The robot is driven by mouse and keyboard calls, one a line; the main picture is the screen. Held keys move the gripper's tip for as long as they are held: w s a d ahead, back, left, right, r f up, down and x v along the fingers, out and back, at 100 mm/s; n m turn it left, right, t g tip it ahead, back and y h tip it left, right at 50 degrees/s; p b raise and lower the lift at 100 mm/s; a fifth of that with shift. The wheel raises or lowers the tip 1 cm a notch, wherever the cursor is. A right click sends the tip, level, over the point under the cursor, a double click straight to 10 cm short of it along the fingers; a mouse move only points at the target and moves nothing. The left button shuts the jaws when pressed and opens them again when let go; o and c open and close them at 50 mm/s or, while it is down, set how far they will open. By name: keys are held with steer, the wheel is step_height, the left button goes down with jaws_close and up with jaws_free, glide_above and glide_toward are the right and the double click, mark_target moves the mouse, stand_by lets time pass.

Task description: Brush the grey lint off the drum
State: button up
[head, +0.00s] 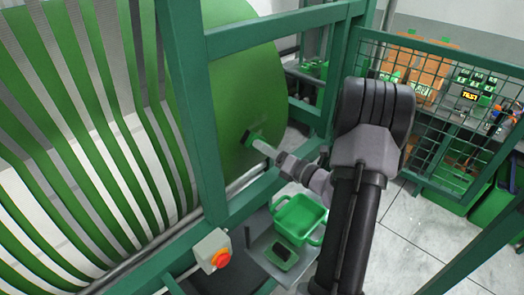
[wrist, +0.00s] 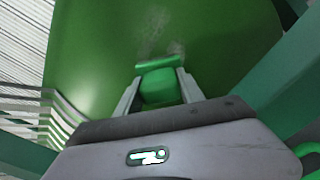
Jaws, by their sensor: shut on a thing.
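The large green drum (head: 235,95) shows its smooth end face in the head view, with green and pale webbing wound on its left. In the wrist view, a patch of grey lint (wrist: 158,35) lies on the drum's green face (wrist: 95,60), just beyond the brush. My gripper (head: 262,146) is shut on a green brush (wrist: 158,88), with the brush head against or very near the drum face. I cannot tell whether the bristles touch. The lint is not clear in the head view.
A green frame post (head: 195,110) and rails stand between webbing and arm. Below are a green bin (head: 298,214), a grey tray (head: 262,243) with a dark-topped green item, and a red stop button (head: 221,258). A mesh guard (head: 450,120) stands right; pale floor (head: 420,235) is open.

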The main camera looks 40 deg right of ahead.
steer(key=shift+w+d+r+p, duration=0.5)
steer(key=shift+d+r+p, duration=0.85)
steer(key=shift+d, duration=3.4)
steer(key=s+a+r+p, duration=0.1)
steer(key=a+r+p, duration=0.1)
steer(key=a, duration=1.2)
steer(key=w+d+p, duration=0.1)
steer(key=d, duration=1.3)
steer(key=shift+f+p, duration=0.3)
steer(key=shift+f, duration=0.1)
steer(key=s, duration=0.6)
steer(key=shift+d, duration=0.2)
